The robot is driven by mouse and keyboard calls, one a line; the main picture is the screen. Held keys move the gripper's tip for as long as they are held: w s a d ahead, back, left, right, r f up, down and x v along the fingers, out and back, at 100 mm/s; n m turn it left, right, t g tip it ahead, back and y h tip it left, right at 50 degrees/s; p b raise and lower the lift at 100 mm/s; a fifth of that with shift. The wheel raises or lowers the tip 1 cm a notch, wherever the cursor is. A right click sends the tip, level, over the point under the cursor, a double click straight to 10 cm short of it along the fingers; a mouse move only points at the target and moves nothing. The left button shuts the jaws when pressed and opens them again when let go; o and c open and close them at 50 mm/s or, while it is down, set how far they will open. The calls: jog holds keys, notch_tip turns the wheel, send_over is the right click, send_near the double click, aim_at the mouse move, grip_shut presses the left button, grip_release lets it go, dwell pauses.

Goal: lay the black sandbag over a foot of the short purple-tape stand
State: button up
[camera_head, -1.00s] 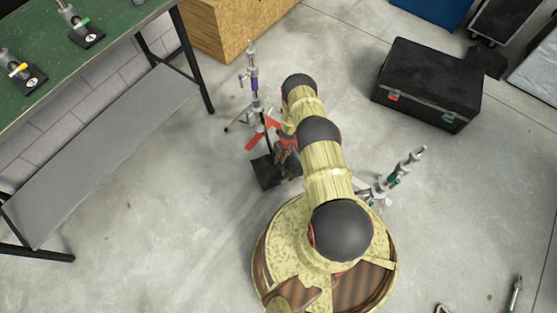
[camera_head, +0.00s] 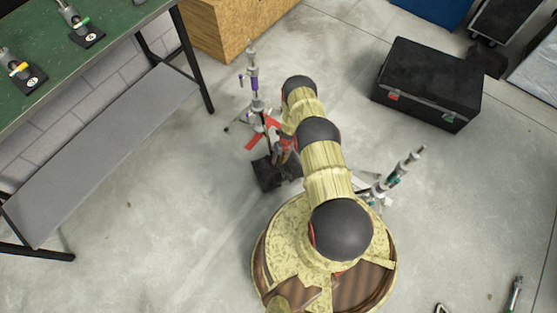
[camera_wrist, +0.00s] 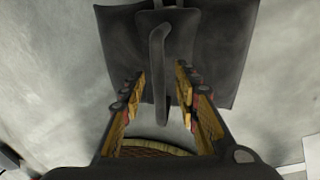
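The black sandbag (camera_head: 266,174) shows beside the lower part of the purple-tape stand (camera_head: 254,84), partly hidden by my arm. In the wrist view, the sandbag (camera_wrist: 222,50) spreads to both sides below my gripper (camera_wrist: 160,85), with its handle standing up between the fingers. Narrow gaps show between handle and fingers, so my gripper looks open around it. The stand is upright, with silver and purple sections. Its near feet are crowded by red parts and my arm. I cannot tell whether the sandbag rests on a foot.
A green-topped bench (camera_head: 60,55) with a grey lower shelf (camera_head: 105,150) is on the left. A wooden box (camera_head: 235,25) stands behind the stand. A black case (camera_head: 428,85) is at the right. Another stand with green tape (camera_head: 392,178) is right of my arm. Left floor is clear.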

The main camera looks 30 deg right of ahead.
jog(key=shift+r, duration=0.15)
notch_tip(320, 180, up, 12)
jog(key=d, duration=0.2)
jog(key=shift+s+d+f, duration=0.15)
jog(key=shift+s+f, duration=0.05)
jog(key=shift+f, duration=0.05)
